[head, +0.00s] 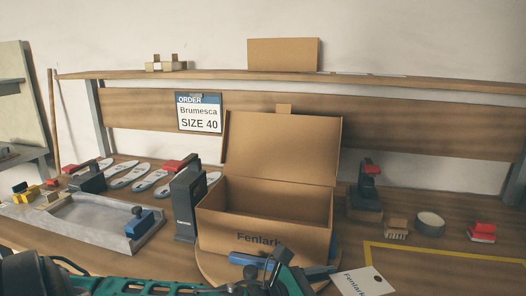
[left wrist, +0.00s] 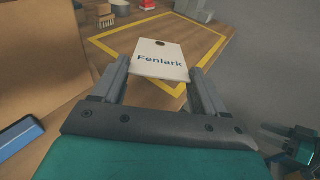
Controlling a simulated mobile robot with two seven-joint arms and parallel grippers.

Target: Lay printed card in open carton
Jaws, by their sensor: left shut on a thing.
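The printed card (head: 362,283), white with "Fenlark" on it and a dark hole near one edge, is at the lower right of the head view. My left gripper (head: 328,275) is shut on it; in the left wrist view the card (left wrist: 160,60) sits between the two fingers. The open carton (head: 265,222), brown with "Fenlark" on its front, stands left of and behind the card with its lid raised. Its visible inside looks empty; the front wall hides the floor. Part of my right arm (left wrist: 300,146) shows at the lower right of the left wrist view; its jaws are unclear.
A dark upright device (head: 187,205) stands close to the carton's left. A blue bar (head: 250,259) lies before its front. A stamp stand (head: 367,192), brush (head: 396,228), tape roll (head: 430,224) and red-topped block (head: 482,232) are to the right. Yellow tape (head: 440,253) outlines a clear area.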

